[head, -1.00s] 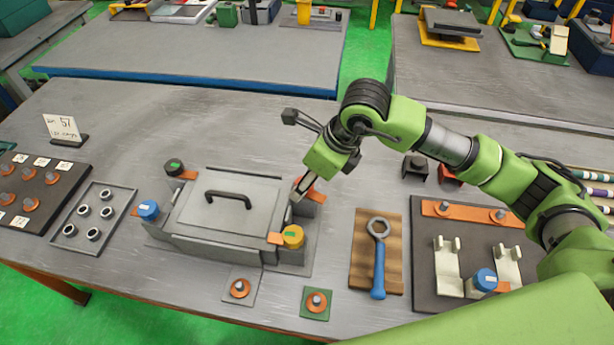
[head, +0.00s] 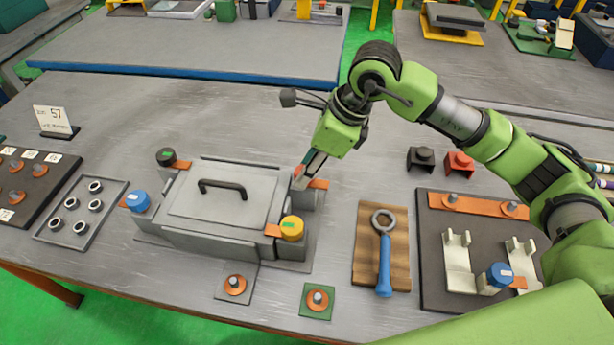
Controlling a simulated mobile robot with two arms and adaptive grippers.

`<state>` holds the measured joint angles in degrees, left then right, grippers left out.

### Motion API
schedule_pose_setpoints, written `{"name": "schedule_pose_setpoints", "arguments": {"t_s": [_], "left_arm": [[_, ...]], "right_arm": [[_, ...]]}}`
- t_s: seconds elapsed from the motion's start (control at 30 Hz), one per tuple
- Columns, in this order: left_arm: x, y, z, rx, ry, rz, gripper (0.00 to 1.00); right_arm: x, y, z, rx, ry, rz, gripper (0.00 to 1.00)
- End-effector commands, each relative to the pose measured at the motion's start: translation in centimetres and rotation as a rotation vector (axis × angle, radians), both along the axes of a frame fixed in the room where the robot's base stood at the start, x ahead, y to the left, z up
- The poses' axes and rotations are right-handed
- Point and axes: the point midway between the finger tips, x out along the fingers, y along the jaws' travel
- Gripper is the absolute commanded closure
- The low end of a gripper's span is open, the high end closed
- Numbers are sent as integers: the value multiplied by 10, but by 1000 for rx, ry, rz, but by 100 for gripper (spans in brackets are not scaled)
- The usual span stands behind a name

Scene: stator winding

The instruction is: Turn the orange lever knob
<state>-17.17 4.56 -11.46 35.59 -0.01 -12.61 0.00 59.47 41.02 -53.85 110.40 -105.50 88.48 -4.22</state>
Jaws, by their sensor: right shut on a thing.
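A grey box with a black-handled lid (head: 222,205) stands on the table, with a knob at each corner. The orange lever (head: 319,184) sticks out to the right at its back right corner, and the knob there is mostly hidden by my gripper. My right gripper (head: 300,179) points down at this corner from above and is shut on the orange lever knob. The other corners carry a black-and-green knob (head: 166,157), a blue knob (head: 138,201) and a yellow knob (head: 291,228), with orange levers too. My left gripper is not in view.
A ring wrench (head: 383,255) lies on a wooden board right of the box. A dark fixture plate (head: 440,290) is further right. A tray of rings (head: 60,225) lies left. Two small bases (head: 318,299) (head: 236,286) sit in front.

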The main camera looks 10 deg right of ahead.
Motion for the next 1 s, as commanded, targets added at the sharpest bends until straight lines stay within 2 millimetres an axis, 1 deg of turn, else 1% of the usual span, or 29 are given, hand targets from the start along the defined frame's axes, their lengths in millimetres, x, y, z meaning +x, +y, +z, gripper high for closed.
{"name": "schedule_pose_setpoints", "arguments": {"t_s": [0.03, 0.4, 0.43, 0.47, 0.5, 0.73, 0.83, 0.93, 1.0], "left_arm": [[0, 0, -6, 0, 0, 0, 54], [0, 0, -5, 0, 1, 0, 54], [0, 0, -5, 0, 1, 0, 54], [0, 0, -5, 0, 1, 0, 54], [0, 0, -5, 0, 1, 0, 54], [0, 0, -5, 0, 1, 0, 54], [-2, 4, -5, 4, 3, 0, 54], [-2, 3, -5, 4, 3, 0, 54], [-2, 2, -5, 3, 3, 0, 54]], "right_arm": [[1, 0, -3, 0, -1, 15, 91], [0, 0, 0, -1, 2, 34, 91], [0, 0, 0, -1, 2, 34, 62], [0, 0, 0, -1, 2, 34, 54], [0, 0, 0, -2, 1, 33, 53], [0, 0, 0, -1, 1, 33, 53], [0, -1, 2, -1, 1, 33, 53], [-1, -3, 9, 0, -2, 32, 53], [-2, -7, 19, -1, -3, 31, 53]]}}
